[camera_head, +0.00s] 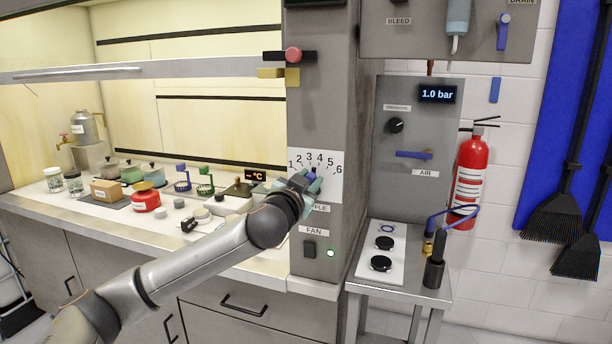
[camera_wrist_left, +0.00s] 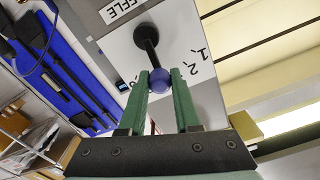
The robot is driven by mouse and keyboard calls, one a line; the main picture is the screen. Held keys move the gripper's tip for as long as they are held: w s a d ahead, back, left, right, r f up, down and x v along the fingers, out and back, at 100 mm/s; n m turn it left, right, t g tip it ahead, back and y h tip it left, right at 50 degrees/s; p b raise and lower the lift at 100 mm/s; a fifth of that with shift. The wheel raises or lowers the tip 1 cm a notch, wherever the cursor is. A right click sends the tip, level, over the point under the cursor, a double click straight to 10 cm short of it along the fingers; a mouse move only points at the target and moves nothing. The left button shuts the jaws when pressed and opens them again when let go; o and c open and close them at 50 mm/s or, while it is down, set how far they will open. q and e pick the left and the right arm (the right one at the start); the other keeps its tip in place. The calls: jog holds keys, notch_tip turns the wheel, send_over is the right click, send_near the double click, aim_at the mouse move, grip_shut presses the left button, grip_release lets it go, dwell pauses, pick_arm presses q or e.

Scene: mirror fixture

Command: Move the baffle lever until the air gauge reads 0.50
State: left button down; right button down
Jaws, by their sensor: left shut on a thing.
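The baffle lever ends in a blue ball knob (camera_wrist_left: 160,80) on a black rod (camera_wrist_left: 147,38) in the left wrist view. My left gripper (camera_wrist_left: 160,88) is shut on the knob, one green finger on each side. In the head view my left gripper (camera_head: 308,184) covers most of the lever, in front of a white scale plate (camera_head: 334,160) numbered 1 to 6. My right gripper is not in view.
Below the scale are a fan switch (camera_head: 309,249) and a lit green lamp (camera_head: 331,253). Left is a fume hood bench (camera_head: 150,235) with jars and a red pot (camera_head: 146,200). Right are a blue air valve handle (camera_head: 414,154), a small steel table (camera_head: 413,291) and a fire extinguisher (camera_head: 468,178).

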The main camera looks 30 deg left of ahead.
pick_arm(q)
jog(key=shift+d+f, duration=0.1)
dwell(0.5)
jog(key=c, duration=0.6)
grip_release()
jog(key=b+v, duration=0.2)
jog(key=v, duration=1)
jog(key=shift+s+b, duration=0.3)
